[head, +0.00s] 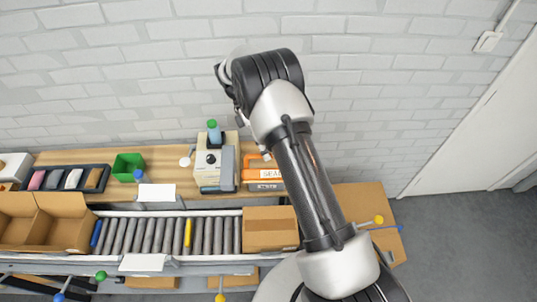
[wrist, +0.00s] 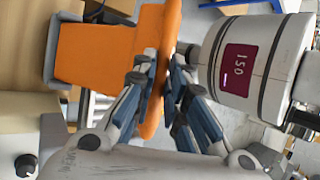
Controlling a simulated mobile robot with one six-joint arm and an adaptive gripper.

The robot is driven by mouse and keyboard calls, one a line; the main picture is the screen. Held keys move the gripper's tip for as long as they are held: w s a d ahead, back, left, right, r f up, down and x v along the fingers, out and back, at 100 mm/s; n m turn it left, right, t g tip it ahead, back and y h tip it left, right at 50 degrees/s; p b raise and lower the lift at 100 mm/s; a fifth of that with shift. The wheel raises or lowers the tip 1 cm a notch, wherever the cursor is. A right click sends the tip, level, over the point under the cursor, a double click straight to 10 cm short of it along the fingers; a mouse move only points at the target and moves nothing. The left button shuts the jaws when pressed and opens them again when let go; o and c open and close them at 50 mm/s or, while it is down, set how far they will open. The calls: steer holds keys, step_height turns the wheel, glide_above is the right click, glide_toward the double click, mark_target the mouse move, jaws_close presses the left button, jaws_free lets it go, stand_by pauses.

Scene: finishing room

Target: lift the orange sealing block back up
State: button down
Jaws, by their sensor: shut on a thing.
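The orange sealing block fills the upper left of the wrist view as a wide slab (wrist: 105,48) with a rounded orange bar along its right side. In the head view the orange sealing block (head: 256,160) shows at the back of the bench beside a white SEAL label, partly hidden by my arm. My gripper (wrist: 160,68) has its blue-grey fingers on both sides of the orange bar and is shut on it. The gripper itself is hidden behind my arm in the head view. I cannot tell how high the block stands.
A white round body with a dark red display reading 150 (wrist: 240,68) is close right of the fingers. A beige machine (head: 207,165) stands left of the block. A roller conveyor (head: 160,236) with a carton (head: 270,228) runs in front. A green bin (head: 128,166) is further left.

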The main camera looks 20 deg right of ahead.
steer(key=shift+w+d+f, duration=0.1)
steer(key=shift+f, duration=0.2)
steer(key=c, duration=2)
jaws_free()
steer(key=o, duration=0.4)
steer(key=shift+w, duration=0.25)
steer(key=v, duration=0.7)
steer(key=shift+r, duration=0.2)
steer(key=shift+w+r, duration=0.1)
steer(key=shift+w, duration=0.05)
